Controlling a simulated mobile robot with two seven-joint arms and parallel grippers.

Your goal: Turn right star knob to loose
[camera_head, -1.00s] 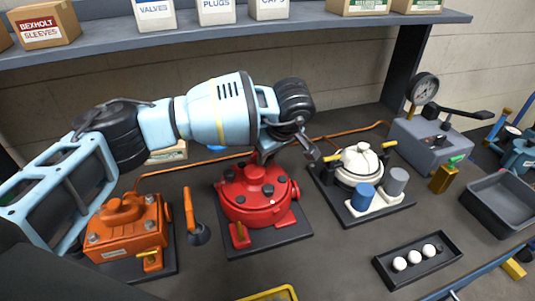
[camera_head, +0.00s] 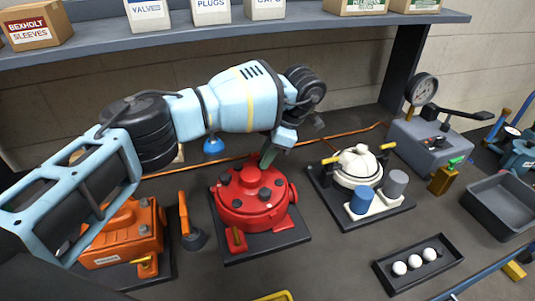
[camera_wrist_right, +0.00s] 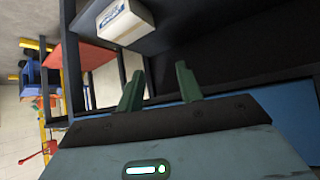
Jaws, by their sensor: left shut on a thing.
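The red round motor housing (camera_head: 243,213) sits on a dark base plate in the middle of the bench in the head view. Several dark knobs show on its top, one of them a front knob (camera_head: 265,194). My left gripper (camera_head: 266,161) reaches down at the housing's back right edge, its green fingers close together. It is shut on a small part there, which the fingers hide; I cannot tell its shape or how far it is turned. My right gripper (camera_wrist_right: 158,78) shows in the right wrist view, open and empty, away from the motor.
An orange motor (camera_head: 125,238) stands left, partly behind my left arm. A white-topped unit (camera_head: 357,167) with yellow handles stands right of the red motor. Farther right are a gauge box (camera_head: 425,140), a grey bin (camera_head: 500,205) and a black tray (camera_head: 385,268) with white balls.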

